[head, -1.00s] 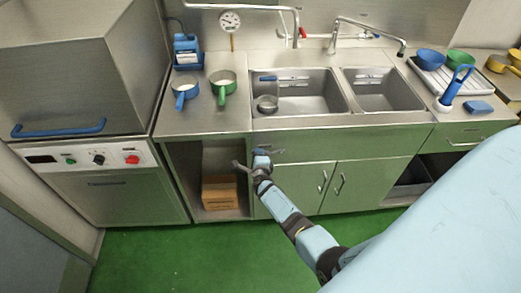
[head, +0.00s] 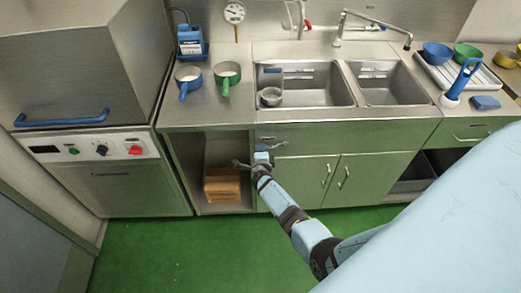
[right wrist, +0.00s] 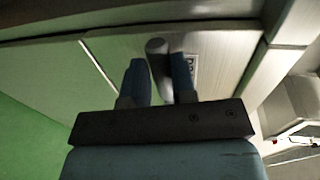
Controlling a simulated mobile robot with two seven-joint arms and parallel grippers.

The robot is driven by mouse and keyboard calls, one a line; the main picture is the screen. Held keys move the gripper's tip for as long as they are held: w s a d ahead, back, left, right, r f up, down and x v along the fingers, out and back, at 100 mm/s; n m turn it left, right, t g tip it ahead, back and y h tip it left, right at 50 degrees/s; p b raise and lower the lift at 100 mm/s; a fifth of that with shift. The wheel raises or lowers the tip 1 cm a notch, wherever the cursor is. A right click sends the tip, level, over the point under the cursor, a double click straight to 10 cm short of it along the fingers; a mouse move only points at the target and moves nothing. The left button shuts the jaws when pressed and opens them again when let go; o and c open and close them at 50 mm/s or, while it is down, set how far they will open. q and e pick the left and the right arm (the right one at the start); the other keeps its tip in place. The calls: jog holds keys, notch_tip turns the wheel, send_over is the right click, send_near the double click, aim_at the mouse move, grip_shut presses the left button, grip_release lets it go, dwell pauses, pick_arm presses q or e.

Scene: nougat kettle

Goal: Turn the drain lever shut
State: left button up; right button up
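The drain lever (right wrist: 158,58) shows in the right wrist view as a grey rounded rod standing between my two blue fingers. In the head view my right gripper (head: 262,154) is at the cabinet front below the sink's left basin. There the gripper largely hides the lever, and its exact angle cannot be told. My left gripper is not in view.
The double sink (head: 305,87) is above the gripper, with a small pot in its left basin. An open cabinet bay with a cardboard box (head: 222,186) is just left. Cabinet doors (head: 300,182) are below and right. The green floor (head: 190,255) in front is clear.

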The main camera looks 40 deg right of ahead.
jog(key=o, duration=0.3)
jog(key=shift+o, duration=0.2)
